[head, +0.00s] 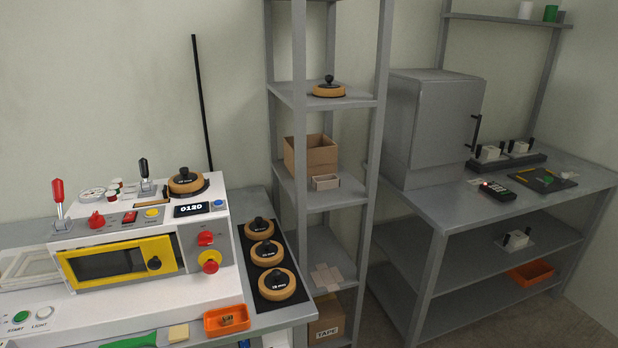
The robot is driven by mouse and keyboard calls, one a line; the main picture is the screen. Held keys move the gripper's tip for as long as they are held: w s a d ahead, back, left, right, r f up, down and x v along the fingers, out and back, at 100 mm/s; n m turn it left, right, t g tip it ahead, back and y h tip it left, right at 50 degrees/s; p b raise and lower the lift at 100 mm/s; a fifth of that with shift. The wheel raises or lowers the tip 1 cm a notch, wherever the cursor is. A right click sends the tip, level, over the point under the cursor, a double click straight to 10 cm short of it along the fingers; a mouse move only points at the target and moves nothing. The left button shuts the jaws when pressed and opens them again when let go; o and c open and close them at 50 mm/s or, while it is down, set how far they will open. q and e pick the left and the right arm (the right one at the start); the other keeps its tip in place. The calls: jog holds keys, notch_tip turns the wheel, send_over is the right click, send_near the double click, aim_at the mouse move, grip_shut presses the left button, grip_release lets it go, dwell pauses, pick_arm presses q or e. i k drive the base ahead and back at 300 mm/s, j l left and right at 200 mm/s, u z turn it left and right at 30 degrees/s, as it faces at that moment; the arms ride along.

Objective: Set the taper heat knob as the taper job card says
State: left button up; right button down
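A white machine (212,283) with a yellow-framed window (75,273) stands on the bench at left. Its top panel has a red knob (96,220), a red switch (129,217), a yellow button (152,213) and a dark display (191,210) that seems to read 0120. A red knob (205,238) is on the right front, above a red-and-yellow knob or button (210,261). I cannot tell which knob is the taper heat knob. I cannot make out a taper job card. Neither gripper is in view.
Tan discs (277,285) lie on a black mat right of the machine. An orange tray (226,319) is at the bench front. A grey shelf rack (285,190) stands in the middle. A grey cabinet (430,130) stands on the right bench (430,205).

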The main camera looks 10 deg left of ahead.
aim_at(97, 220)
jog(key=u, duration=1.55)
